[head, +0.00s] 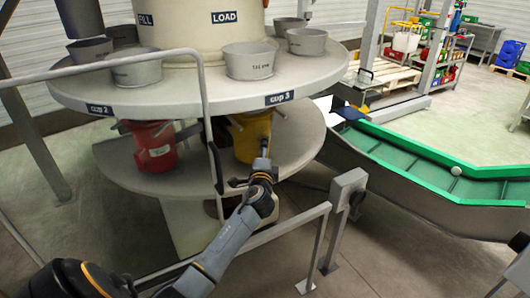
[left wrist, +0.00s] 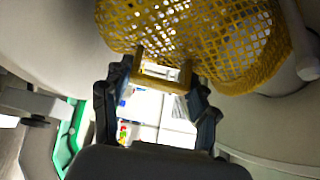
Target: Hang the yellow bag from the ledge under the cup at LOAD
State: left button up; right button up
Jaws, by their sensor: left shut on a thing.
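The yellow bag (head: 251,132) is just under the upper round ledge, below the plate marked "cup 3" (head: 279,99). In the left wrist view it is a yellow mesh (left wrist: 200,35) filling the top. My left gripper (head: 264,158) is in front of it, shut on a yellow block-like part (left wrist: 162,76) at the bag's edge, between the two fingers (left wrist: 160,88). The bag's top is hidden by the ledge rim, so I cannot tell whether it touches a hook. The LOAD sign (head: 224,17) is on the central drum, above a grey cup (head: 249,61). My right gripper is out of view.
A red bag (head: 153,146) hangs under the ledge near "cup 2" (head: 101,109). A lower round shelf (head: 112,163) lies beneath the bags. Grey railings (head: 207,115) stand close to my left arm. A green-edged conveyor (head: 420,168) runs off to the right.

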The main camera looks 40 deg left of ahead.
pick_arm(q)
jog(key=shift+f, duration=0.2)
jog(key=o, duration=1.4)
jog(key=v, duration=1.2)
